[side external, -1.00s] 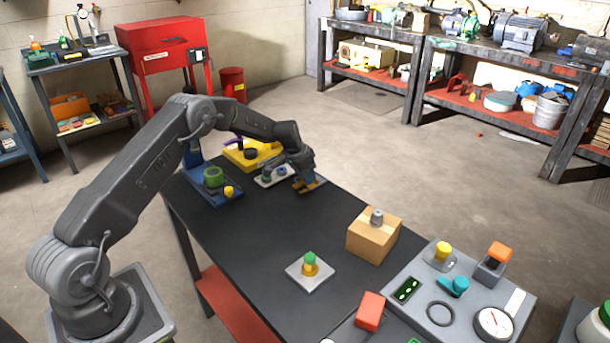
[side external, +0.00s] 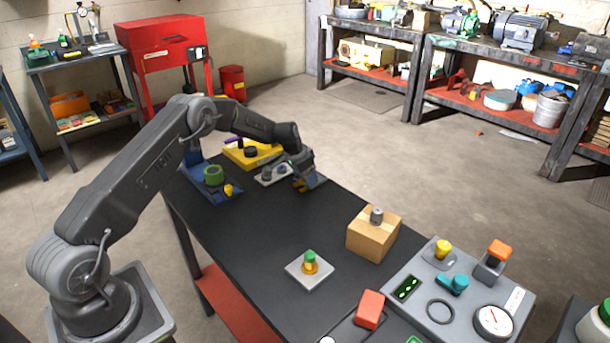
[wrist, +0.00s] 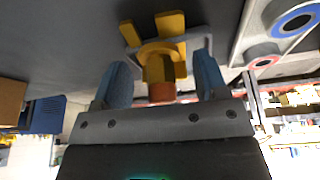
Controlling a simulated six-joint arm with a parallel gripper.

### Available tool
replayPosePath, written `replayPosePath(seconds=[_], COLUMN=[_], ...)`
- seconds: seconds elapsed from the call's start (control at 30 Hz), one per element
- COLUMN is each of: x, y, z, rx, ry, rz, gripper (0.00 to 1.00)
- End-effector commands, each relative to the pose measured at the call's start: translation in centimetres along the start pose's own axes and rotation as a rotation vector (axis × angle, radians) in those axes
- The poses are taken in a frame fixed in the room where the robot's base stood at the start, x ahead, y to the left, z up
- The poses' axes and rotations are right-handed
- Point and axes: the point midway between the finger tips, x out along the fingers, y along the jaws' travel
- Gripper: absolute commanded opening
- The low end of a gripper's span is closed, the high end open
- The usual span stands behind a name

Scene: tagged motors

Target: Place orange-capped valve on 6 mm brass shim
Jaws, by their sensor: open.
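The orange-capped valve shows in the wrist view as a brass-yellow body (wrist: 158,66) with an orange cap (wrist: 162,92) towards my gripper. My gripper (wrist: 165,80) is open, with its two blue fingers on either side of the valve; gaps show at both sides. The valve stands at a grey piece with yellow blocks (wrist: 171,23) beyond it; I cannot tell what these are. In the side view my gripper (side external: 306,184) is low at the table's far end and mostly hides the valve. I cannot clearly identify the 6 mm brass shim.
A green-capped brass valve (side external: 310,264) stands on a pale plate. A cardboard box (side external: 373,238) carries a grey part. A grey panel (side external: 468,310) with knobs and a gauge fills the near right. A grey plate with two ringed parts (side external: 272,176) is close beside my gripper. The table's middle is clear.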

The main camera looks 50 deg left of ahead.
Motion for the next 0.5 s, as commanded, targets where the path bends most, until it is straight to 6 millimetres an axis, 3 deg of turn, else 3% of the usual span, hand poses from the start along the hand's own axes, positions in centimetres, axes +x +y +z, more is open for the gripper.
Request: replayPosePath(seconds=[0.23, 0.5], x=[-1.9, -7.7], y=[-0.1, -0.1], z=[-0.4, -0.3], rx=[0.0, 0.0], ry=[0.003, 0.003], rz=[-0.002, -0.002], gripper=[0.67, 0.67])
